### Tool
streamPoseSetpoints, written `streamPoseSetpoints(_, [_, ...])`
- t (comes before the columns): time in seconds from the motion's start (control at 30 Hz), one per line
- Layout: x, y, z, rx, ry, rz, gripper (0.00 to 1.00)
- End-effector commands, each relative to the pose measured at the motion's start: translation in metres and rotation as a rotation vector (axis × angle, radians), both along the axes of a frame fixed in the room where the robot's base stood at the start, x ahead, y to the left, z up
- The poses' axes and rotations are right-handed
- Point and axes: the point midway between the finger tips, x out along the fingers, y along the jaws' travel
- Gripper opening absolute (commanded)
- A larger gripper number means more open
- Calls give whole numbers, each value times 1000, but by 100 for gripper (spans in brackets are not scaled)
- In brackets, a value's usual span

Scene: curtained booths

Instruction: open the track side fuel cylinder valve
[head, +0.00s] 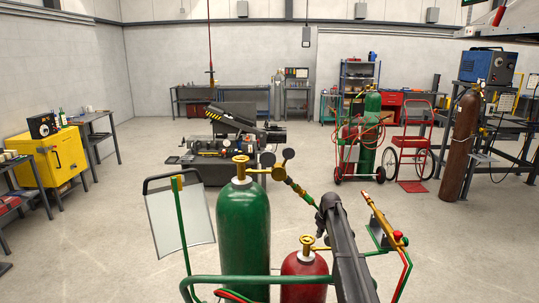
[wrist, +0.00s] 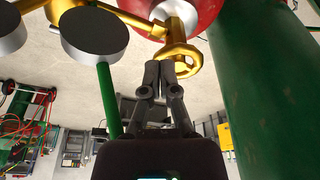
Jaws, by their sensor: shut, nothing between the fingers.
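A red cylinder (head: 303,286) stands in the near cart, right of a taller green cylinder (head: 244,235). On top of the red cylinder is a brass valve handwheel (head: 307,239). In the wrist view the handwheel (wrist: 182,62) sits below the red cylinder top (wrist: 205,14), and the green cylinder (wrist: 262,95) fills the right. My gripper (wrist: 166,68) is shut and empty, its fingertips close in front of the handwheel. I cannot tell whether they touch it. The valve's turn position cannot be read. My dark arm (head: 347,252) hides part of the head view right of the valve.
Two round gauges (wrist: 87,32) and brass fittings lie close left of my gripper in the wrist view. The cart's green rail (head: 230,281) and a brass torch (head: 380,214) are close by. Another cart with cylinders (head: 371,135) stands farther back. Open floor lies at left.

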Motion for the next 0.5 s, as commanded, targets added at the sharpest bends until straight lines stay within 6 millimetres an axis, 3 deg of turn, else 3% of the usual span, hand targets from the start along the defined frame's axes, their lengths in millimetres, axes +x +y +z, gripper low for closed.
streamPoseSetpoints(0.2, [0, 0, 19, 0, 0, 0, 0])
streamPoseSetpoints(0.5, [0, 0, 20, 0, 0, 0, 0])
